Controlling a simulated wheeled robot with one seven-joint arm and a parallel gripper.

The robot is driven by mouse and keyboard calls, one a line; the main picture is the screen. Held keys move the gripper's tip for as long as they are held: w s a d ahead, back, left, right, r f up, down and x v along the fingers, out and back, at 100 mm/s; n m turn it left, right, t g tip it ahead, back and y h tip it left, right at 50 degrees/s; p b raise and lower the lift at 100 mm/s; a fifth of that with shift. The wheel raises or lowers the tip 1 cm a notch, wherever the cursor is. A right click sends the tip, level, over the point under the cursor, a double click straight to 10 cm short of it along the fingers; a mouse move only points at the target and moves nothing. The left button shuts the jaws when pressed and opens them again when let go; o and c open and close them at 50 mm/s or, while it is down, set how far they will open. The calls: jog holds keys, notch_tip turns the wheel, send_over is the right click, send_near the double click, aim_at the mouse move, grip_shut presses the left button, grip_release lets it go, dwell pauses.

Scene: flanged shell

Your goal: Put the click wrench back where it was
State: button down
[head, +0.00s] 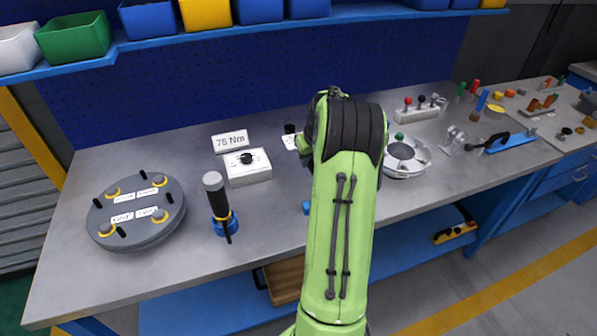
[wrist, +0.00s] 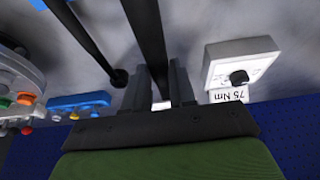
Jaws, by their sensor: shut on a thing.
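A long dark bar (wrist: 150,35), which looks like the click wrench, runs between the two fingers of my gripper (wrist: 162,92) in the wrist view. The gripper is shut on it. The bar's far end runs out of the top of the frame. In the head view my own green arm hides the gripper and the held bar. No place for the wrench can be made out with certainty.
A white box (head: 248,168) with a black knob stands by a "75 Nm" sign (head: 229,140). A round grey flange (head: 137,225) and a dark upright tool (head: 218,200) in a blue base stand at left. A white round part (head: 405,168) and knobbed rack (head: 420,113) stand right.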

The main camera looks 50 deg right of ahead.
notch_tip(320, 180, down, 8)
jog(key=shift+d+r+b, duration=0.1)
jog(key=shift+r+b, duration=0.15)
jog(key=shift+b, duration=0.4)
jog(key=c, duration=0.9)
grip_release()
